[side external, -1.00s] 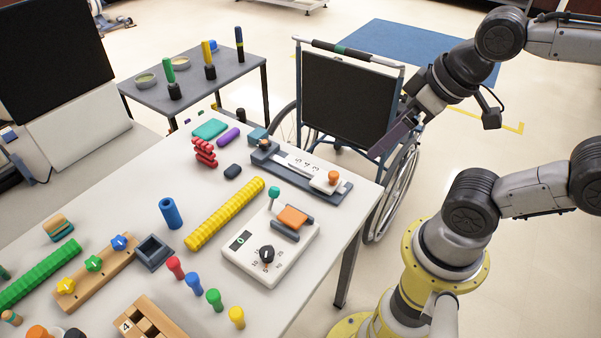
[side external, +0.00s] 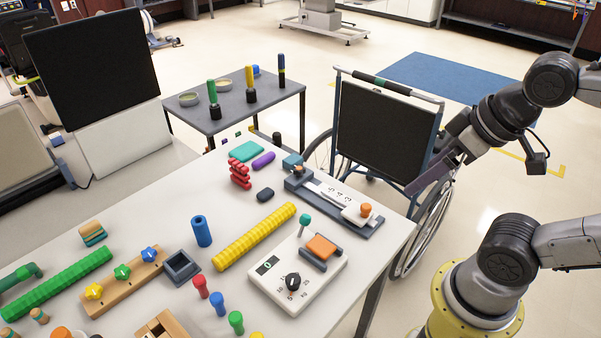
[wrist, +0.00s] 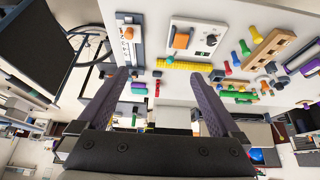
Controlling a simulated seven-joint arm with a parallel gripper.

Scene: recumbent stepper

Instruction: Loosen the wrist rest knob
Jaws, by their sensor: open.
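A white box device (side external: 265,290) has a small display, a black pointer dial (side external: 292,281), an orange pad (side external: 321,246) on a dark holder and a teal knob (side external: 304,221) beside the pad. A grey sliding device (side external: 330,203) behind it carries an orange knob (side external: 365,209). I cannot tell for sure which is the wrist rest knob. The wrist view shows the white device (wrist: 198,50) and the sliding device (wrist: 138,52) beyond my fingers. My gripper (wrist: 162,78), with purple fingers, is open and empty. In the side view it (side external: 432,178) is right of the table, apart from both devices.
A wheelchair (side external: 388,122) stands behind the table's right corner, close to my gripper in the picture. A yellow ribbed roll (side external: 254,236), a blue cylinder (side external: 201,231) and coloured pegs (side external: 219,303) crowd the white table (side external: 145,215). A grey side table (side external: 235,101) stands behind.

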